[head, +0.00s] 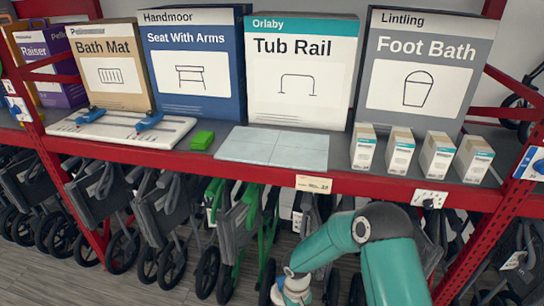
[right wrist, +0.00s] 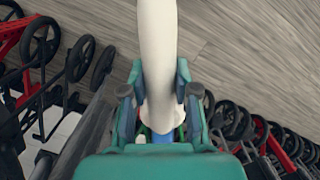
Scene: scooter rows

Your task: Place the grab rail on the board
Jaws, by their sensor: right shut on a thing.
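The grab rail (right wrist: 158,45) shows in the right wrist view as a thick white tube, running from the top edge down between the fingers. My right gripper (right wrist: 165,97) is shut on it, one teal finger on each side; its lower end is partly hidden. In the head view my teal right arm reaches down in front of the shelf, and the rail cannot be made out. A pale grey-blue tiled board (head: 273,148) lies flat and bare on the shelf before the Tub Rail box. A white board with blue fittings (head: 122,129) lies further left. My left gripper is out of view.
Boxes stand along the shelf back, among them Tub Rail (head: 300,70) and Foot Bath (head: 425,75). A green block (head: 202,140) sits left of the tiles, several small cartons (head: 400,150) right. A red shelf edge (head: 250,174) runs in front. Wheeled walkers (head: 165,215) stand below.

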